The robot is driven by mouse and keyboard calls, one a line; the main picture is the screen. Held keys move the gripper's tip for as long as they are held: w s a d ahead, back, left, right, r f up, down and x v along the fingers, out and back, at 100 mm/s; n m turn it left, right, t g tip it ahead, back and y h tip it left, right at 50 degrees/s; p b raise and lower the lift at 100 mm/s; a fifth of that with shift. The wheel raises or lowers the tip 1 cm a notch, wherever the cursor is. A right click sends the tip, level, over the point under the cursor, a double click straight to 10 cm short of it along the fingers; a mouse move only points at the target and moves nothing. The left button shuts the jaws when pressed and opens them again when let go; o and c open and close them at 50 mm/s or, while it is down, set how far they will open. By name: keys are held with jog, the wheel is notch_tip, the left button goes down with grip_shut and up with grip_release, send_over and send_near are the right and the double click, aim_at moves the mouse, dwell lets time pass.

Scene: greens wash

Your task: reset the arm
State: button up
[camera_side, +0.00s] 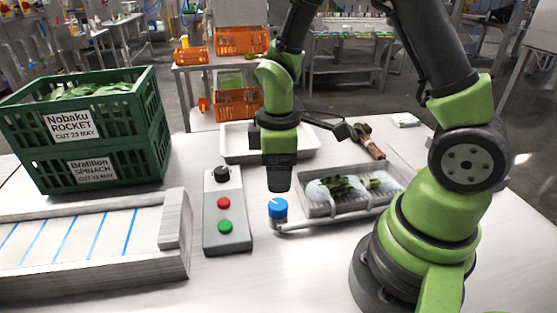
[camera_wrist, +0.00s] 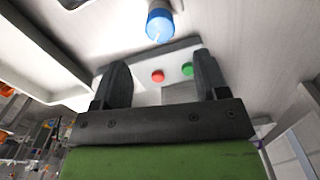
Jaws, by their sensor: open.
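My gripper (camera_side: 279,178) hangs pointing down over the middle of the table, just behind a small blue-capped container (camera_side: 278,210) in the side view. In the wrist view my gripper (camera_wrist: 160,84) shows two dark fingers spread apart with nothing held between them. Beyond the fingers is the grey control box with a red button (camera_wrist: 157,76) and a green button (camera_wrist: 187,69). The blue cap (camera_wrist: 160,25) is at the top of that view. In the side view the control box (camera_side: 226,238) stands left of my gripper, with a black knob on its upper end.
Two stacked green crates (camera_side: 80,150) of leaves stand at the left, behind a white blue-striped conveyor (camera_side: 75,238). A tray (camera_side: 315,208) with bagged greens lies right of my gripper. A white tray (camera_side: 235,157) and a brown-handled tool (camera_side: 371,146) lie behind.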

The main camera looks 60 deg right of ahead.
jog(key=shift+r, duration=0.85)
jog(key=s+a+r+m+t+y, duration=0.1)
jog(key=s+r+m+t, duration=0.2)
jog(key=s+r+m, duration=0.2)
jog(key=s+a+r+m+t+y, duration=0.1)
jog(key=s+r+m+t, duration=0.3)
jog(key=r, duration=0.8)
jog(key=shift+s+a+r+m, duration=0.25)
jog(key=shift+s+a+m, duration=0.35)
jog(key=shift+s+m, duration=0.35)
